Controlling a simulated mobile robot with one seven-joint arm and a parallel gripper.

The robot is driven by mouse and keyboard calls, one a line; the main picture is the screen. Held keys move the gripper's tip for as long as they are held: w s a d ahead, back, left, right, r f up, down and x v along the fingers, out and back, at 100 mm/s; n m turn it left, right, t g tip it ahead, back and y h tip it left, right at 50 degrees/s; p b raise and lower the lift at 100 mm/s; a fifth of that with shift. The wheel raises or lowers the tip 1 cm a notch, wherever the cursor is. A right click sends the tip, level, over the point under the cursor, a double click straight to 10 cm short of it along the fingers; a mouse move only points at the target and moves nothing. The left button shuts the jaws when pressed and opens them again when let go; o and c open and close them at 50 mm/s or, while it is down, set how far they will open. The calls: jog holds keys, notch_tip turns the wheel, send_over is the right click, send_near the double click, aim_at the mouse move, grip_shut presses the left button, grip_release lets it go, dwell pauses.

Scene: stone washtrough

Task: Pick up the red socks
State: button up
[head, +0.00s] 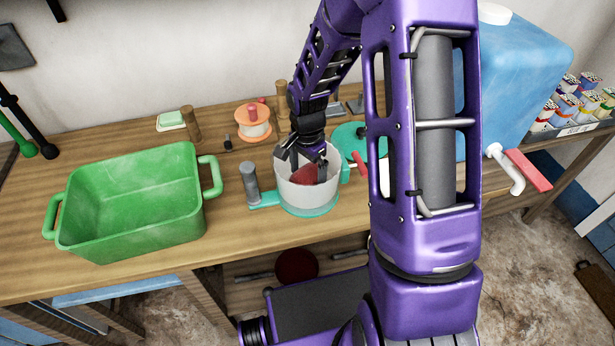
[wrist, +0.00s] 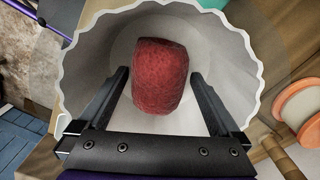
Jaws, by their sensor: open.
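The red socks (wrist: 160,76) show as one rounded, dark red bundle inside a round white tub with a wavy rim (wrist: 255,75). In the head view the red socks (head: 304,175) are partly hidden by my gripper. The tub (head: 327,193) stands in a teal base on the wooden bench. My gripper (head: 307,162) reaches down into the tub from above. In the wrist view my gripper (wrist: 160,75) is open, with one finger on each side of the red bundle and a gap on both sides. I cannot tell how deep the fingertips are.
A green basin (head: 130,205) stands on the bench to the left. A grey post (head: 250,183) stands close to the tub's left side. An orange spool (head: 253,122) is behind it. A blue tank (head: 515,85) with a tap is at the right.

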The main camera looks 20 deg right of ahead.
aim_at(307, 169)
jog(key=shift+c, duration=0.3)
jog(key=c, duration=1.3)
jog(key=shift+o, duration=0.2)
jog(key=shift+r, duration=0.15)
notch_tip(307, 169, up, 11)
jog(key=shift+f+p, duration=0.15)
jog(key=shift+p, duration=0.6)
jog(key=shift+r+b, duration=0.3)
jog(key=shift+r, duration=1.65)
jog(key=shift+r, duration=0.55)
